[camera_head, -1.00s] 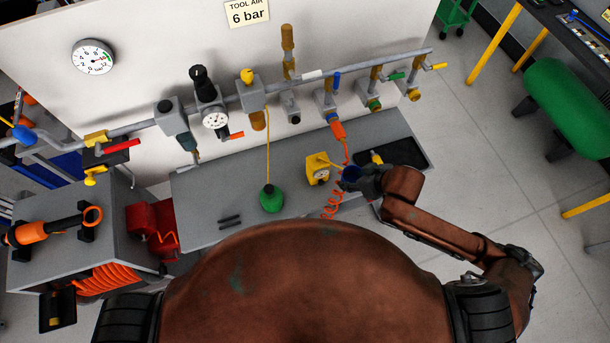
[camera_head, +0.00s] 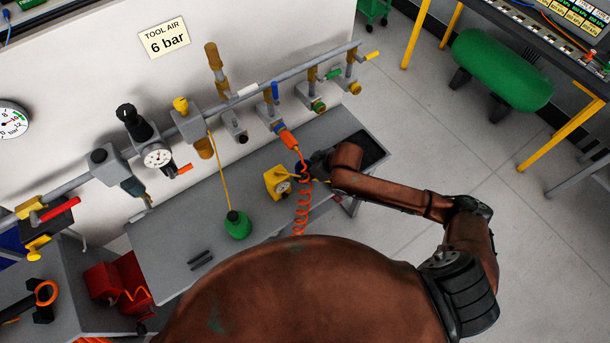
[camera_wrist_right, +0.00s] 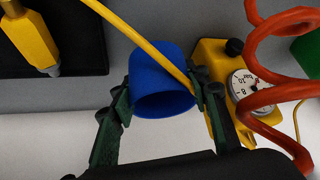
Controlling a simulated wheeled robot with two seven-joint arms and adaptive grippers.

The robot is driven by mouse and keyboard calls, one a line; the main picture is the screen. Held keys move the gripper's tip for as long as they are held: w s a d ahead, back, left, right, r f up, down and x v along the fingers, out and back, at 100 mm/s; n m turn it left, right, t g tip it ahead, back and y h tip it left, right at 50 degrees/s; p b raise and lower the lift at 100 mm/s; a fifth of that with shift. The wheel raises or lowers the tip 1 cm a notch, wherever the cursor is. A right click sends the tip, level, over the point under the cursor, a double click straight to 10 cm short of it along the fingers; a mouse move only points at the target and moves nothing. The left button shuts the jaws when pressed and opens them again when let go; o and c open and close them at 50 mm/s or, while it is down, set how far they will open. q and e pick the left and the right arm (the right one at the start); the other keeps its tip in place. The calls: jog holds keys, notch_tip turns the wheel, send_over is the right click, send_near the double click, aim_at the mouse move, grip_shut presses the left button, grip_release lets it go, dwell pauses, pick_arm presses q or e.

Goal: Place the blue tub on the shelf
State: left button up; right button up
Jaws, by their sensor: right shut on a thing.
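The blue tub (camera_wrist_right: 158,88) is held between the two fingers of my right gripper (camera_wrist_right: 165,100), which is shut on it. In the head view the tub (camera_head: 302,170) is a small dark blue patch, partly hidden by my right gripper (camera_head: 312,167). They are over the right part of the grey shelf (camera_head: 175,228), beside the yellow gauge box (camera_head: 276,183). I cannot tell whether the tub touches the shelf. My left gripper is not in view.
A coiled orange hose (camera_head: 301,212) hangs close to the tub. The pipe with valves (camera_head: 250,90) runs above. The shelf between bottle and left end is mostly clear.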

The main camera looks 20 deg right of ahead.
aim_at(305, 172)
jog(key=f, duration=0.3)
jog(key=shift+w+f, duration=0.25)
jog(key=shift+f, duration=0.05)
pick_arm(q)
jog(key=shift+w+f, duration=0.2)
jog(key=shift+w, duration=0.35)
pick_arm(e)
jog(key=shift+f, duration=0.1)
jog(key=o, duration=1.2)
jog(key=shift+f, duration=0.1)
jog(key=shift+c, duration=0.2)
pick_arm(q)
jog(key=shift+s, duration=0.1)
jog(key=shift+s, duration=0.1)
